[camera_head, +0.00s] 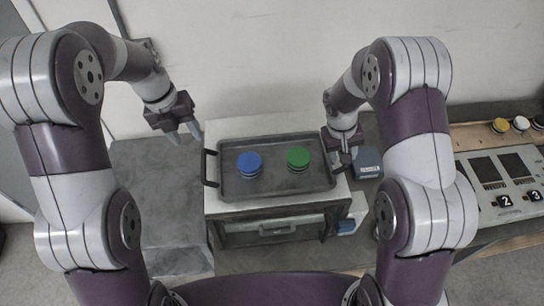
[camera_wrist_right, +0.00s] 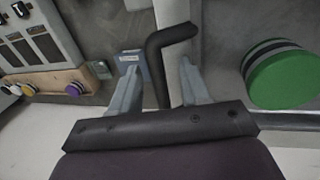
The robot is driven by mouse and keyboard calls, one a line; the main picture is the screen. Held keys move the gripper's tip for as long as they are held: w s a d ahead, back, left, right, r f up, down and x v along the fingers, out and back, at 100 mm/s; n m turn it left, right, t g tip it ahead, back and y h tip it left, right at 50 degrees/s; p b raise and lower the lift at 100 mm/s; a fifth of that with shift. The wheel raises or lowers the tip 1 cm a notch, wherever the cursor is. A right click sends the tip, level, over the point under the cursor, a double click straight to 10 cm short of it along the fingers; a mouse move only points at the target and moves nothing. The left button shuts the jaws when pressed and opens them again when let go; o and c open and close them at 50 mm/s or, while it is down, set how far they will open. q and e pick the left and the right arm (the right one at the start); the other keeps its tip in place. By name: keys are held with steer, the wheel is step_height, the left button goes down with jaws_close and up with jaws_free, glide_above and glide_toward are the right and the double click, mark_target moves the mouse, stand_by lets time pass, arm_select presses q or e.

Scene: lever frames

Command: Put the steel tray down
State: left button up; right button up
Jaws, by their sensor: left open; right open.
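The dark grey steel tray (camera_head: 277,182) lies level on top of a white cabinet (camera_head: 222,207) in the head view. A blue stack of discs (camera_head: 249,164) and a green one (camera_head: 298,158) stand on it. Its left handle (camera_head: 209,168) is free. My left gripper (camera_head: 187,135) is open and empty, above and left of that handle. My right gripper (camera_head: 344,150) is open at the tray's right end. In the right wrist view, the black right handle (camera_wrist_right: 158,65) passes between the open fingers (camera_wrist_right: 160,85); I cannot tell whether either finger touches it.
A grey block (camera_head: 160,200) stands left of the cabinet. A small blue-grey box (camera_head: 367,162) lies just right of the tray. Further right are a control panel numbered 2 and 3 (camera_head: 505,190) and several coloured knobs (camera_head: 500,125). An open-fronted drawer area (camera_head: 278,229) is below the tray.

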steer(key=v, duration=1.1)
steer(key=shift+r, duration=0.4)
